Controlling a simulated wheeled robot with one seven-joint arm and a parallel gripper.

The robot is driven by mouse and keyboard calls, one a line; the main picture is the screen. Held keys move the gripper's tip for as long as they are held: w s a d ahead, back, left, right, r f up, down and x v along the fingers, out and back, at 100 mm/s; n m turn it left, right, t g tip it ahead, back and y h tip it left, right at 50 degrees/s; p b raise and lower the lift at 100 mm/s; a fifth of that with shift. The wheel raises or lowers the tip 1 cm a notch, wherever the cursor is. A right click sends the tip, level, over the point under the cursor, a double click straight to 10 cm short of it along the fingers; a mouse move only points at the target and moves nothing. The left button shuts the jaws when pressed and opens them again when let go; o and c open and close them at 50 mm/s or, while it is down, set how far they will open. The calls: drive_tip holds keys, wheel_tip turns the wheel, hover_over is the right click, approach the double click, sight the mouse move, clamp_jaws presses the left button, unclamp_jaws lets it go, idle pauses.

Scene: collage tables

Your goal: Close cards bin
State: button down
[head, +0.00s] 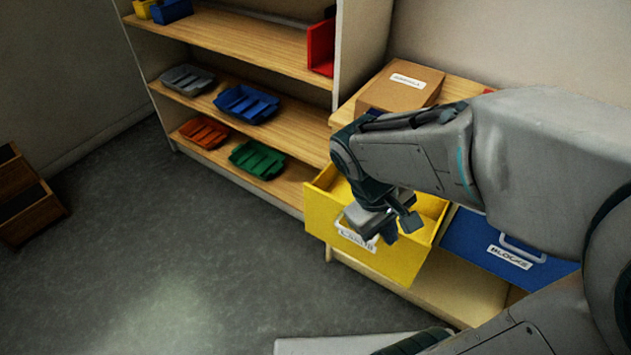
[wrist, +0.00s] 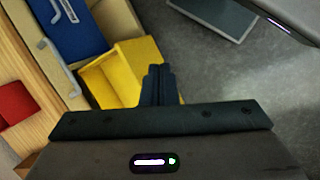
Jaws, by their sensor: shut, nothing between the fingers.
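The yellow cards bin (head: 410,265) is pulled out like a drawer from the low wooden unit, its open top showing. Its white front label is partly hidden by my gripper. My gripper (head: 398,226) is at the bin's front, by the label; I cannot tell whether it touches. In the wrist view the gripper's dark fingers (wrist: 160,72) are together and empty, overlapping the yellow bin (wrist: 122,68) at its right side.
A blue bin labelled BLOCKS (head: 535,268) sits right of the yellow one. A cardboard box (head: 400,88) stands on top of the unit. A shelf (head: 235,40) with coloured trays stands at the left. The grey floor (head: 180,260) in front is clear.

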drive_tip(key=w+a+f+n+t+h+b, duration=0.1)
drive_tip(key=w+a+f+n+h+b, duration=0.15)
drive_tip(key=f+n+h+b, duration=0.4)
drive_tip(key=n+t+b, duration=0.8)
drive_tip(key=n+t, duration=0.6)
drive_tip(key=n, duration=0.2)
approach(325, 207)
drive_tip(key=b+x, duration=0.2)
drive_tip(key=x, duration=0.5)
drive_tip(key=shift+f, duration=0.1)
